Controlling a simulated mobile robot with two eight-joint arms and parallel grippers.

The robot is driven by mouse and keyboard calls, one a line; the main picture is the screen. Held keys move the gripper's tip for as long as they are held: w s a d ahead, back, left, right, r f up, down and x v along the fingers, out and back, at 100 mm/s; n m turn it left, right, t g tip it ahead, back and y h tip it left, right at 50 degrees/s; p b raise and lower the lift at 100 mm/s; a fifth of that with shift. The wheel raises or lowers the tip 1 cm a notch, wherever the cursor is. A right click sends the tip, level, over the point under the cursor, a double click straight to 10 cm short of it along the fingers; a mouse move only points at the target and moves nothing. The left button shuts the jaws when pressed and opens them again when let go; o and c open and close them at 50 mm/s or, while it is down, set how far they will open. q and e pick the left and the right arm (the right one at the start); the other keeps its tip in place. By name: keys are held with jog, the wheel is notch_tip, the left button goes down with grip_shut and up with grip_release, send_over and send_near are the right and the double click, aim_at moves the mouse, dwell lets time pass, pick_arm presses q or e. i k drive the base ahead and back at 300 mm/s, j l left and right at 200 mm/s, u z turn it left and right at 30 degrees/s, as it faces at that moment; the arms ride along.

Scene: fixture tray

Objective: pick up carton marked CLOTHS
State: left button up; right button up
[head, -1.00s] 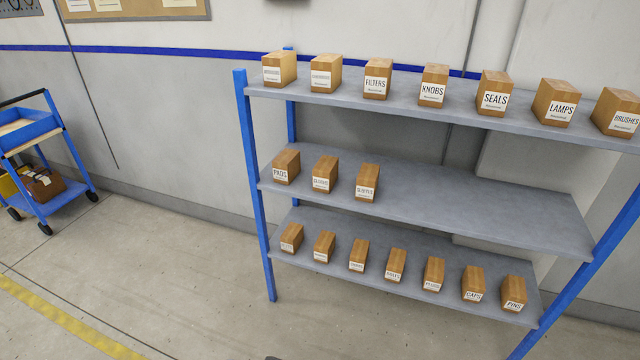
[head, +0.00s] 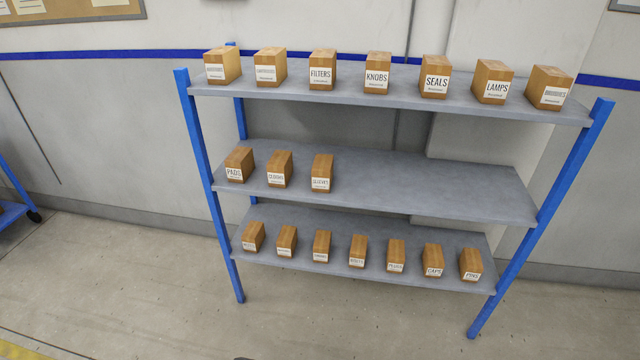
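Several brown cartons with white labels stand on a three-level shelf unit. On the middle shelf, the second carton from the left (head: 279,169) has a small blurred label that seems to begin with CL and may read CLOTHS; I cannot be sure. It stands upright between the PADS carton (head: 239,164) on its left and a third carton (head: 322,172) on its right, whose label is also blurred. There are gaps between the three. Neither of my grippers is in view, and nothing covers these cartons.
The grey middle shelf (head: 430,185) is bare to the right. Full rows of cartons stand on the top shelf (head: 365,97) and bottom shelf (head: 310,215). Blue posts (head: 208,180) bound the unit. Open floor (head: 140,290) lies in front; part of a blue cart (head: 12,212) shows at left.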

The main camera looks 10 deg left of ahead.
aim_at(280, 167)
jog(key=i+j+z, duration=0.1)
jog(key=j, duration=0.25)
jog(key=i+j, duration=0.3)
jog(key=i+j+z, duration=0.15)
jog(key=j, duration=0.2)
jog(key=i+j, duration=0.15)
jog(key=j, duration=0.25)
jog(key=i+j+z, duration=0.15)
jog(key=j, duration=0.2)
jog(key=i+j, duration=0.2)
jog(key=j, duration=0.2)
jog(key=i+j+z, duration=0.15)
jog(key=j, duration=0.2)
jog(key=i+j, duration=0.1)
jog(key=j, duration=0.3)
jog(key=z, duration=0.05)
